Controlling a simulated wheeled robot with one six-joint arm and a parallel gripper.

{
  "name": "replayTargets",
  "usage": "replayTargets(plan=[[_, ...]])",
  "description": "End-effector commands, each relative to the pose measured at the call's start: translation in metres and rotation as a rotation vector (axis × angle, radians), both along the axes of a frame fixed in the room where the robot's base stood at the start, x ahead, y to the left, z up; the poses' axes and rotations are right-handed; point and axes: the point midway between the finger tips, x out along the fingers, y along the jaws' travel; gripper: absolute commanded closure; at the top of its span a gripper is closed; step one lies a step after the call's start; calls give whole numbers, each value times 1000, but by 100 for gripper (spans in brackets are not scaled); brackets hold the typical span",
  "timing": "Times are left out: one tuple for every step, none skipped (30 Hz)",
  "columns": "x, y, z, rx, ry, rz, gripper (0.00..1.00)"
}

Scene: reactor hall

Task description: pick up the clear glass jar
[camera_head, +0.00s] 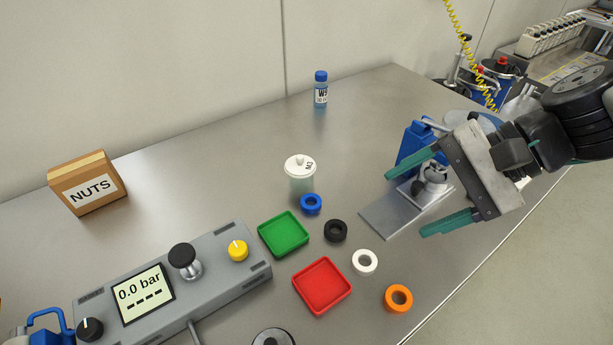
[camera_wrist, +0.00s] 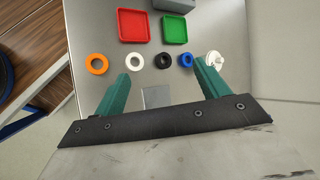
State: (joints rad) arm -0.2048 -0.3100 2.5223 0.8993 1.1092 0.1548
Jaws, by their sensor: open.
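The clear glass jar (camera_head: 301,178) stands upright on the metal table, with a white lid marked M3. It is just behind the blue ring, near the green tray. In the wrist view the jar's white lid (camera_wrist: 214,59) shows beyond the right finger, which hides part of the jar. My gripper (camera_head: 408,203) is open and empty, with teal fingers. In the head view it is to the right of the jar and apart from it, above the table's right part. In the wrist view my gripper (camera_wrist: 160,88) has nothing between its fingers.
Blue (camera_head: 311,203), black (camera_head: 336,230), white (camera_head: 365,262) and orange (camera_head: 399,298) rings lie near the jar. Green (camera_head: 283,216) and red (camera_head: 303,306) trays stand left of them. A blue-capped bottle (camera_head: 320,92), NUTS box (camera_head: 88,187) and grey control panel (camera_head: 215,272) are also on the table.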

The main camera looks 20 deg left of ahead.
Motion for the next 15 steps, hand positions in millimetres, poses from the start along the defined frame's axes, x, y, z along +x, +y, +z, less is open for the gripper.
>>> replayTargets(plan=[[11,26,-7,73,98,-72,26],[18,40,-10,116,153,-124,26],[28,58,-14,169,227,-196,26],[36,70,-19,204,282,-253,26],[44,81,-24,236,339,-310,26],[55,95,-32,271,409,-386,26],[63,104,-39,294,459,-443,26],[70,112,-46,315,508,-498,26],[79,121,-55,336,566,-570,26],[85,127,-63,348,604,-619,26],[91,132,-70,360,640,-666,26],[97,138,-80,371,683,-723,26],[101,140,-86,378,708,-762,26],[105,143,-92,383,730,-796,26],[109,145,-99,390,755,-834,26]])
